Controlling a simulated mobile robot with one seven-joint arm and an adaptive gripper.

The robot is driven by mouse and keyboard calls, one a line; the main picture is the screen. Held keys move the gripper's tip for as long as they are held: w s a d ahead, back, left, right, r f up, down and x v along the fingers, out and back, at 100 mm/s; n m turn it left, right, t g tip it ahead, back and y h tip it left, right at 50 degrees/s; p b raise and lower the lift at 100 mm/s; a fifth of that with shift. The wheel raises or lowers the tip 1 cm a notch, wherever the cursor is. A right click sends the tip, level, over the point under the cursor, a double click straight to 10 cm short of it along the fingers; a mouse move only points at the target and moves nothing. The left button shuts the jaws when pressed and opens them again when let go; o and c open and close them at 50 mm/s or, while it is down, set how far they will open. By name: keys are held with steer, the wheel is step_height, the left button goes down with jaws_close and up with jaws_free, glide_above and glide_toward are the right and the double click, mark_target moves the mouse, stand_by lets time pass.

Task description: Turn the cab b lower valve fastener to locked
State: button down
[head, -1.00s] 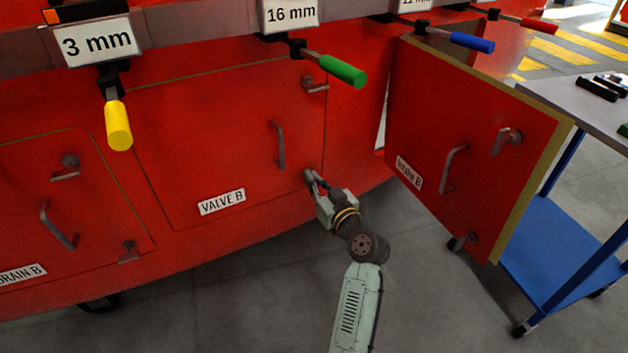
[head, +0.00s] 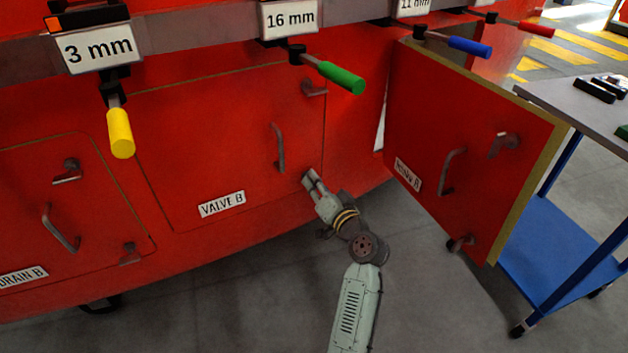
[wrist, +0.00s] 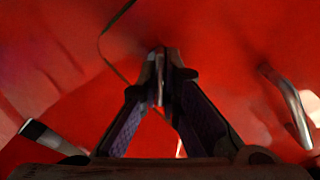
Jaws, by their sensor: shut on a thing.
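The VALVE B panel (head: 200,150) is closed in the red cab side, with a grey bar handle (head: 278,148) near its right edge. Its upper fastener (head: 314,88) is at the top right corner. My gripper (head: 311,180) is at the panel's lower right corner, shut on the lower valve fastener, which the fingers mostly hide in the head view. In the wrist view my gripper (wrist: 160,92) has its two fingers closed around the dark lower valve fastener (wrist: 159,62). The lever's exact angle is hard to make out.
An open panel (head: 460,150) stands out to the right, close to my arm. A blue trolley (head: 550,245) is beyond it. Clamps with yellow (head: 120,133), green (head: 342,78) and blue (head: 469,47) handles hang above. The DRAIN B panel (head: 60,210) is at left.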

steer(key=m+p, duration=0.3)
steer(key=m, duration=0.3)
steer(key=shift+d+f+m+p, duration=0.15)
steer(key=shift+m+p, duration=0.75)
steer(key=shift+m, duration=1.1)
steer(key=shift+f, duration=0.1)
steer(key=c, duration=1.8)
jaws_free()
steer(key=v, duration=1.2)
